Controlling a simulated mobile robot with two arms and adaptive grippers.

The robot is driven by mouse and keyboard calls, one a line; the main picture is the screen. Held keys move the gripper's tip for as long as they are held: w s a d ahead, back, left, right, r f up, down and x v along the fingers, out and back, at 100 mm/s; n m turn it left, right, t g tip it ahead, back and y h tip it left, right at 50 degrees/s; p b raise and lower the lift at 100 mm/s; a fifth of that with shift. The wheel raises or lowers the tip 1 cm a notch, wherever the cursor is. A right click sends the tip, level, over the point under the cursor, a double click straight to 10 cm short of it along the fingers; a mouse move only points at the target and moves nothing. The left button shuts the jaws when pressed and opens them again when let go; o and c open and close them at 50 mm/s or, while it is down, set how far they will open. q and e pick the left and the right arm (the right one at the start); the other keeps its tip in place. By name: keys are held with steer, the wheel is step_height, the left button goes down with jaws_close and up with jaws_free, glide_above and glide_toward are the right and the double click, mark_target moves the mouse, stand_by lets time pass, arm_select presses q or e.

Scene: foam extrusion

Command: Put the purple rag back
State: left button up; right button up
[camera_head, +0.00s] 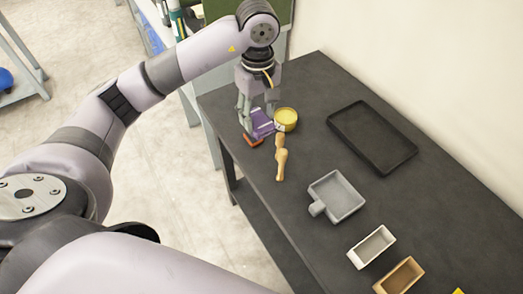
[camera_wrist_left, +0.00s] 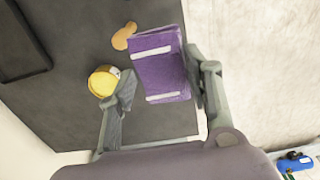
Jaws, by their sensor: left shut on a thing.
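My left gripper (camera_head: 259,117) is shut on the purple rag (camera_head: 262,126) at the far left end of the dark table (camera_head: 310,92). In the left wrist view the folded rag (camera_wrist_left: 160,72), purple with white bands, lies between the two fingers of the left gripper (camera_wrist_left: 165,82). I cannot tell whether the rag touches the table top. My right gripper is not in view.
A yellow round container (camera_head: 286,117) stands close to the rag's right. A tan wooden piece (camera_head: 281,160) and an orange-red item (camera_head: 253,141) lie nearby. A black tray (camera_head: 340,122), grey pan (camera_head: 338,196), white box (camera_head: 357,259) and brown box (camera_head: 390,284) occupy the table.

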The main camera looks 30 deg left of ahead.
arm_select(q)
step_height(320, 180, down, 11)
steer(key=shift+r+p, duration=0.1)
steer(key=shift+p, duration=1.05)
step_height(320, 180, down, 3)
steer(key=shift+f+p, duration=0.15)
steer(key=shift+p, duration=0.3)
steer(key=shift+f, duration=0.35)
steer(key=shift+f, duration=0.1)
steer(key=shift+f, duration=0.15)
steer(key=o, duration=1.2)
